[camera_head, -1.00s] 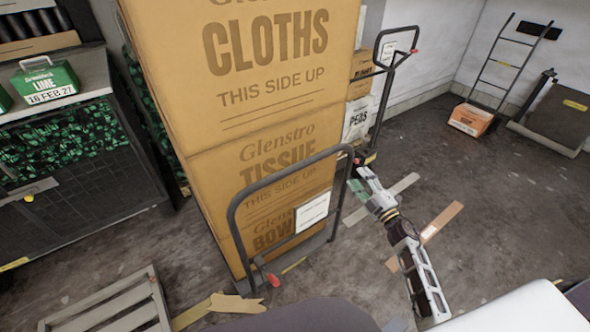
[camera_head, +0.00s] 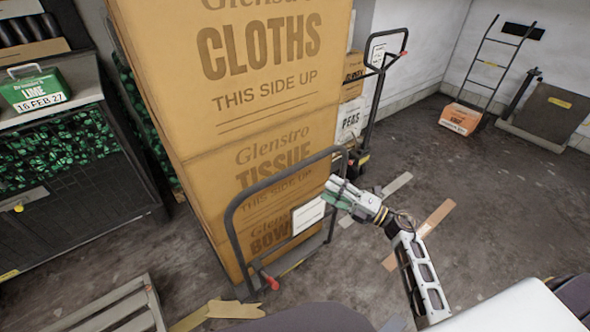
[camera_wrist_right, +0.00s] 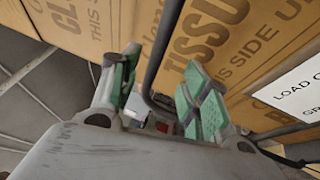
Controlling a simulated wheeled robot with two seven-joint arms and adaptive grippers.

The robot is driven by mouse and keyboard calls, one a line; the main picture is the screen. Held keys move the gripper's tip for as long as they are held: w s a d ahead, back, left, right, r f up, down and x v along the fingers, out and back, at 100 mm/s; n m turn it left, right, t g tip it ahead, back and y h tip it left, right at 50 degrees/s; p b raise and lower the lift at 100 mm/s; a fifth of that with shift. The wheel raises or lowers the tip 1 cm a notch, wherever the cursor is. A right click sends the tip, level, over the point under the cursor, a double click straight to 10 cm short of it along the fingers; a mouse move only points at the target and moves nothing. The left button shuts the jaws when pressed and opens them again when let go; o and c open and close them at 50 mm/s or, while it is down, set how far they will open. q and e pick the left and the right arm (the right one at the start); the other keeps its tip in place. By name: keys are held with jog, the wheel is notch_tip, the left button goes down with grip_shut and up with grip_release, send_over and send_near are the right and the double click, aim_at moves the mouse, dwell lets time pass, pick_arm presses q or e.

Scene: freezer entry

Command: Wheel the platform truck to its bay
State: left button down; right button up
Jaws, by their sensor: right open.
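The platform truck (camera_head: 232,232) stands in the middle of the head view, with a dark tubular handle and a white label on it. Tall stacked cardboard boxes (camera_head: 247,105) marked Cloths and Tissue stand on it. My right gripper (camera_head: 333,190) is at the right upright of the handle, its green-padded fingers pointing at it. In the right wrist view the handle tube (camera_wrist_right: 158,60) passes between the two open fingers (camera_wrist_right: 160,88), with the boxes behind. Contact with the tube cannot be told. My left gripper is not in view.
A pallet truck (camera_head: 372,100) with smaller boxes stands behind. A wooden pallet (camera_head: 110,308) lies at the lower left, beside torn cardboard (camera_head: 225,311). A crate of green bags (camera_head: 62,150) stands left. Tape strips (camera_head: 435,222) mark the floor. Open floor lies to the right.

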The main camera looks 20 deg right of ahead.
aim_at(295, 169)
jog(key=shift+w, duration=0.1)
jog(key=shift+p+x, duration=1.25)
jog(key=shift+x, duration=5.6)
jog(key=shift+r, duration=0.1)
grip_shut()
